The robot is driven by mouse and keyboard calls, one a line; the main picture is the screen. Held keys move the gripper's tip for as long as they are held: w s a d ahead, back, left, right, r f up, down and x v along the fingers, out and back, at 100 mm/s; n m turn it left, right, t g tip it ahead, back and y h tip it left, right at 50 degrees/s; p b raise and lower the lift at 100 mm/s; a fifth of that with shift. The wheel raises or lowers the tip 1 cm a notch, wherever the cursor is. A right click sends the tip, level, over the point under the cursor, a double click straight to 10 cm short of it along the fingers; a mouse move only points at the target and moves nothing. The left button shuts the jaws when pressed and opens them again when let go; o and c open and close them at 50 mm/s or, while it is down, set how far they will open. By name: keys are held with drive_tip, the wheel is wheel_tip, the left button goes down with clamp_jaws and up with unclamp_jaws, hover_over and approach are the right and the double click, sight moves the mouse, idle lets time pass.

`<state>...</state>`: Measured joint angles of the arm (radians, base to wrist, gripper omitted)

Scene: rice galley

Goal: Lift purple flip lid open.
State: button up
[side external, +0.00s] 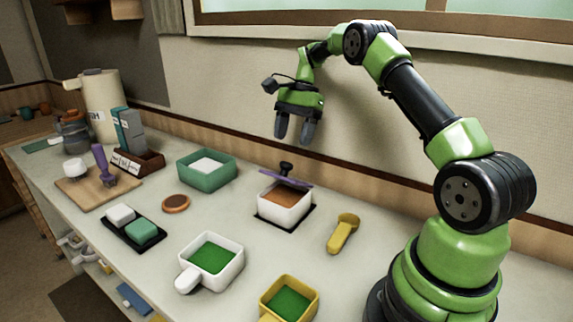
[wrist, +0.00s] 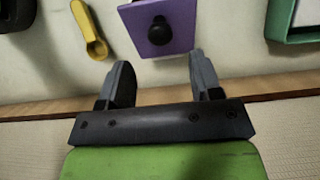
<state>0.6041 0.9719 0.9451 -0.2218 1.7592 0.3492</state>
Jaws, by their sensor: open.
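The purple lid (side external: 287,180) with a black knob (side external: 285,168) shows as a thin slanted strip at the back top of a white square box (side external: 285,215). The box's brown inside shows in front of it, so the lid looks partly raised; its exact angle is hard to tell. In the wrist view the purple lid (wrist: 178,22) shows its broad face, with the round black knob (wrist: 160,32) near its lower edge. My gripper (side external: 293,134) is open and empty, above and apart from the lid, near the wall. Its fingers (wrist: 158,65) point toward the knob without touching it.
A yellow scoop (side external: 343,232) lies right of the box, and a green open box (side external: 207,171) stands left. White (side external: 211,262) and yellow (side external: 290,297) containers with green insides stand in front. A brown disc (side external: 176,204) lies between. The wall is close behind my gripper.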

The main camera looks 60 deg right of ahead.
sight(287, 164)
drive_tip(key=x, duration=0.7)
drive_tip(key=shift+a+f, duration=0.15)
drive_tip(key=shift+f, duration=0.05)
drive_tip(key=c, duration=1)
drive_tip(key=shift+d+r+y, duration=0.25)
drive_tip(key=shift+d+y, duration=0.25)
drive_tip(key=shift+y, duration=0.3)
drive_tip(key=o, duration=1)
drive_tip(key=shift+a, duration=0.1)
